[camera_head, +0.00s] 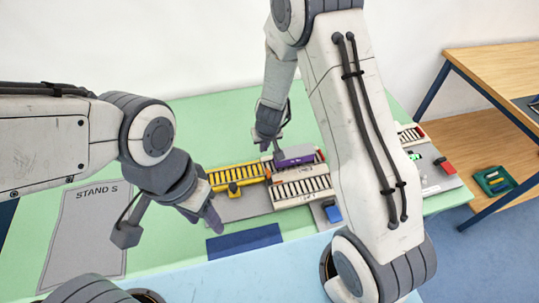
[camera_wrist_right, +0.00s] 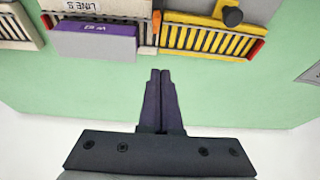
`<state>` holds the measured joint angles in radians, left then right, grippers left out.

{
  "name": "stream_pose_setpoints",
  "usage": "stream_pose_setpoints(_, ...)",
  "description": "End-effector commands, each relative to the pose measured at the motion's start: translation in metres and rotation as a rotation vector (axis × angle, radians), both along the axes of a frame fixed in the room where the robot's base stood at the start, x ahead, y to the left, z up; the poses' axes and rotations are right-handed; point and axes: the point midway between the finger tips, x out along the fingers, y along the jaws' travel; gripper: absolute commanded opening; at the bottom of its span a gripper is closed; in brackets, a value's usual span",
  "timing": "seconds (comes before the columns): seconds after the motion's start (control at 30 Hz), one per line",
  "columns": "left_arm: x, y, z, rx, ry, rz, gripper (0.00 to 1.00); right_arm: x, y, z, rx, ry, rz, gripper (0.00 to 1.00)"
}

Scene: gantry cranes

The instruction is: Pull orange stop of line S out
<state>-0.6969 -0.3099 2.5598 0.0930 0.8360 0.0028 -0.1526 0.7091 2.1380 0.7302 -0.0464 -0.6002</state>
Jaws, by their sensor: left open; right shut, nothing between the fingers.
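The orange stop (camera_wrist_right: 155,27) is a thin upright piece in the right wrist view, at the end of line S beside the yellow roller track (camera_wrist_right: 205,39). A purple box (camera_wrist_right: 95,42) lies on line S (camera_wrist_right: 83,6), left of the stop; it also shows in the head view (camera_head: 296,157). My right gripper (camera_wrist_right: 160,74) is shut and empty, its fingertips pointing toward the stop and apart from it in the picture. In the head view the right gripper (camera_head: 276,145) is near the purple box. My left gripper (camera_head: 213,217) is open and empty, left of the dark blue mat.
The yellow track (camera_head: 236,174) carries a dark knob (camera_wrist_right: 232,16) in the wrist view. A second roller track (camera_head: 302,190) lies in front of line S. The STAND S mat (camera_head: 88,235) is bare.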

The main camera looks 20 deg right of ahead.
Motion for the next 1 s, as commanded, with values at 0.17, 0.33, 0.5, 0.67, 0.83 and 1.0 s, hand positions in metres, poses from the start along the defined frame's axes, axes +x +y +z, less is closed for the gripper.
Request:
stream_pose_setpoints(0.17,0.000,0.000,0.004,0.000,0.000,0.000,0.50,0.004,-0.012,-0.007,-0.014,-0.007,-0.027,0.00)
stream_pose_setpoints(0.33,0.000,0.000,0.003,0.001,0.001,0.000,0.50,0.004,-0.012,-0.007,-0.013,-0.008,-0.026,0.00)
stream_pose_setpoints(0.5,0.000,0.000,0.000,0.000,0.000,0.000,0.50,0.005,-0.011,-0.012,-0.014,-0.007,-0.025,0.00)
stream_pose_setpoints(0.67,0.000,0.000,-0.012,0.000,0.000,-0.001,0.50,0.011,-0.011,-0.033,-0.013,-0.005,-0.024,0.00)
stream_pose_setpoints(0.83,0.000,0.000,-0.027,0.000,0.000,-0.001,0.50,0.023,-0.011,-0.067,-0.013,-0.004,-0.025,0.00)
stream_pose_setpoints(1.0,0.000,0.000,-0.033,0.000,0.000,-0.002,0.50,0.035,-0.011,-0.100,-0.014,-0.004,-0.023,0.00)
